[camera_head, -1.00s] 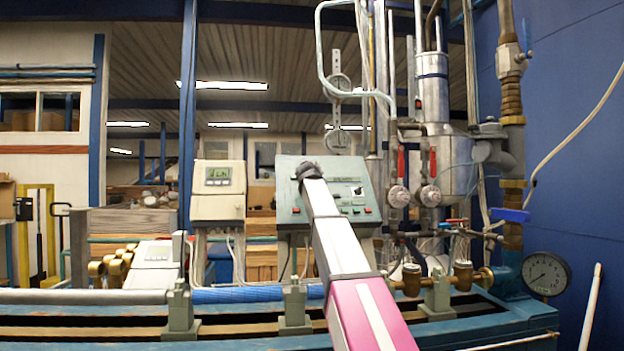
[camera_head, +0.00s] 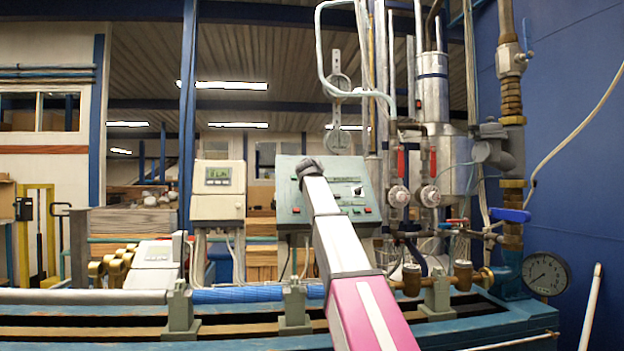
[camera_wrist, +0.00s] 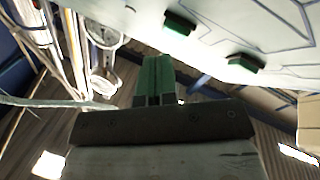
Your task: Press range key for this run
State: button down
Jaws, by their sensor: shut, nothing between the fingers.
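The grey-green control panel (camera_head: 288,207) stands behind the bench in the head view, with small green and red keys (camera_head: 358,210) along its lower part and a black-and-white dial plate at right. My gripper (camera_head: 308,166) is in front of the panel's upper left and hides part of its face. In the wrist view my gripper's green fingers (camera_wrist: 155,66) are together and empty. The pale panel face fills the upper right there, with two dark green keys (camera_wrist: 180,22) and (camera_wrist: 242,66). The fingertips look apart from both keys. I cannot read which key is the range key.
A meter box with a lit display (camera_head: 217,176) stands left of the panel. Pipes with red-handled valves (camera_head: 400,165) rise close on the right. A pressure gauge (camera_head: 546,274) sits at the bench's right end. The blue bench rail (camera_head: 250,295) runs below my arm.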

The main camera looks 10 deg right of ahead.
jog(key=shift+s+r, duration=1.65)
jog(key=shift+s, duration=0.2)
jog(key=shift+s+r, duration=0.5)
jog(key=shift+s, duration=0.05)
